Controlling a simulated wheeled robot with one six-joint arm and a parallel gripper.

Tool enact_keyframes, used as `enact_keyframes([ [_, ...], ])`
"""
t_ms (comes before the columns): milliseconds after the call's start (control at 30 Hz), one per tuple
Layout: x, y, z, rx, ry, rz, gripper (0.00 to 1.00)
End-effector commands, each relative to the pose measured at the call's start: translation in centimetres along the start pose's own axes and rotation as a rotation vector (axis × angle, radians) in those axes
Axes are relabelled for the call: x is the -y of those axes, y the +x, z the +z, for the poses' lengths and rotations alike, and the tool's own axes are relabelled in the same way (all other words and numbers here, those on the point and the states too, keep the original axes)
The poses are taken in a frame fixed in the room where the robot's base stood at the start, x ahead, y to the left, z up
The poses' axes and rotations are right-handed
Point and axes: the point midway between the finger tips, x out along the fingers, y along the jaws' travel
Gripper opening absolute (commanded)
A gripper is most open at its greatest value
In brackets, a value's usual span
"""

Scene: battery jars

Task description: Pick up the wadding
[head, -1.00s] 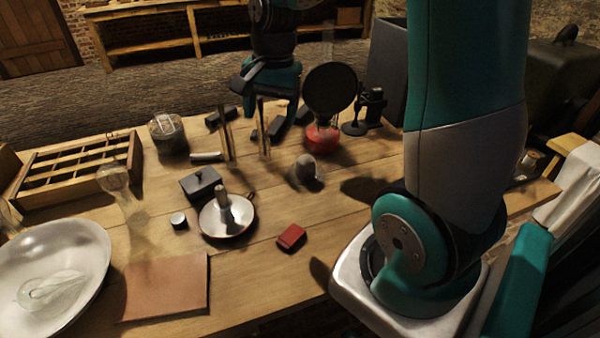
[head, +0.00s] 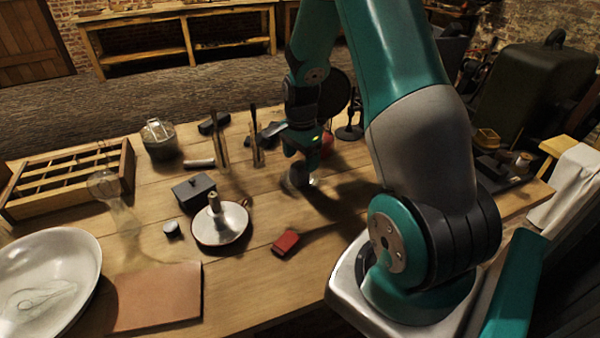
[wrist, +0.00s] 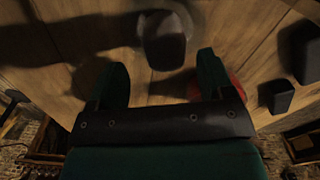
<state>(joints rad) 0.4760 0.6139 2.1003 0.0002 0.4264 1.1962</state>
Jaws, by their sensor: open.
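A small grey rounded lump (head: 300,179), which I take to be the wadding, stands on the wooden table just under my gripper (head: 303,158) in the head view. My gripper hides its upper part there. In the wrist view the grey lump (wrist: 164,42) is just ahead of the gap between the two green fingers (wrist: 161,68). The fingers are apart and nothing is between them. I cannot tell in the head view whether they touch the lump.
Two upright rods (head: 256,140) stand left of my gripper. Bare table lies right of the lump.

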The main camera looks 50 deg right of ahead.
Motion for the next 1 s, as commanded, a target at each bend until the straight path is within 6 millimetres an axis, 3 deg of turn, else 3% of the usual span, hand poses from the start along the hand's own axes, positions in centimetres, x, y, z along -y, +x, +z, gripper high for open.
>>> enact_keyframes([
  [300,0.5,4.4,-0.1,0.002,0.0,0.003,0.74],
  [600,0.5,5.0,-0.1,0.0,0.0,0.0,0.74],
  [833,0.5,4.9,-0.1,0.001,0.0,0.001,0.22],
  [1000,0.5,4.9,-0.1,0.001,0.0,0.001,0.22],
])
